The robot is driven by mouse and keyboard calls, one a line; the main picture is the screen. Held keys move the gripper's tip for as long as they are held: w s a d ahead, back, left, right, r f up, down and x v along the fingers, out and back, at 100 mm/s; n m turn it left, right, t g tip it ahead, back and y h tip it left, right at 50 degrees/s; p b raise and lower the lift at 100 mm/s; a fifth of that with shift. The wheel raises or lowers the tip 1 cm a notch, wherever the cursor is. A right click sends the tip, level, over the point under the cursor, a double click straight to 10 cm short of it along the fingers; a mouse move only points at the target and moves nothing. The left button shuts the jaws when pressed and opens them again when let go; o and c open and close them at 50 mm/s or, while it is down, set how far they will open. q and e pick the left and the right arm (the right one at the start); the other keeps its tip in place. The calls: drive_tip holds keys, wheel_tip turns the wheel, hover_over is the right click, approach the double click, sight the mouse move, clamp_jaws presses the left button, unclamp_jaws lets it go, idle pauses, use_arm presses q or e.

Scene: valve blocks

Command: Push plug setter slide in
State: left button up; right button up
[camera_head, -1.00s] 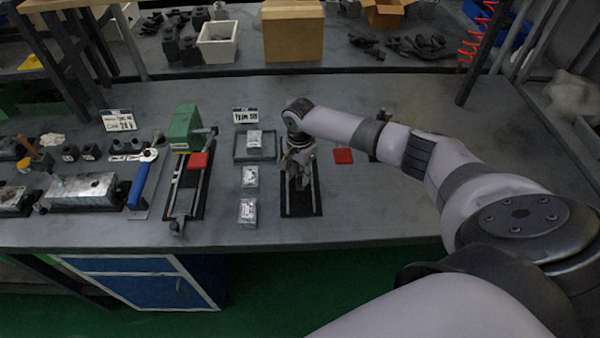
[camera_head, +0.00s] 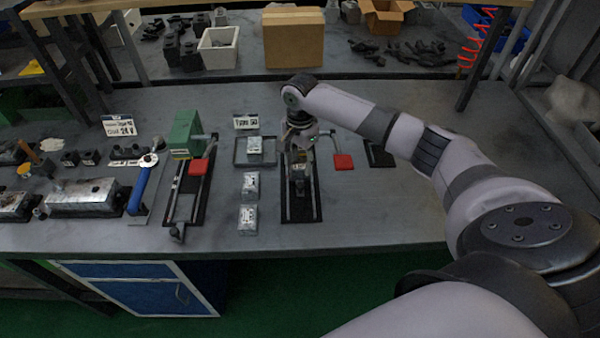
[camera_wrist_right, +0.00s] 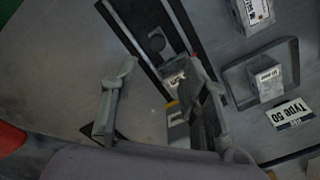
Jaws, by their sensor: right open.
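A fixture with two rails on a dark base (camera_head: 302,213), apparently the plug setter, stands near the table's front edge. It also shows in the right wrist view (camera_wrist_right: 146,18), with a dark plate between its rails and a small labelled block (camera_wrist_right: 176,80). My right gripper (camera_head: 299,158) is over the far part of this fixture, pointing down. Contact cannot be told. The slide itself is partly hidden by the gripper. My left gripper is not in view.
A red pad (camera_head: 343,161) lies right of the fixture. Small metal blocks (camera_head: 248,218) and a grey tray (camera_head: 240,160) stand to its left. Further left is a green-headed railed fixture (camera_head: 186,136). The table to the right is mostly clear.

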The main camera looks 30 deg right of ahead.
drive_tip(key=shift+r, duration=1.7)
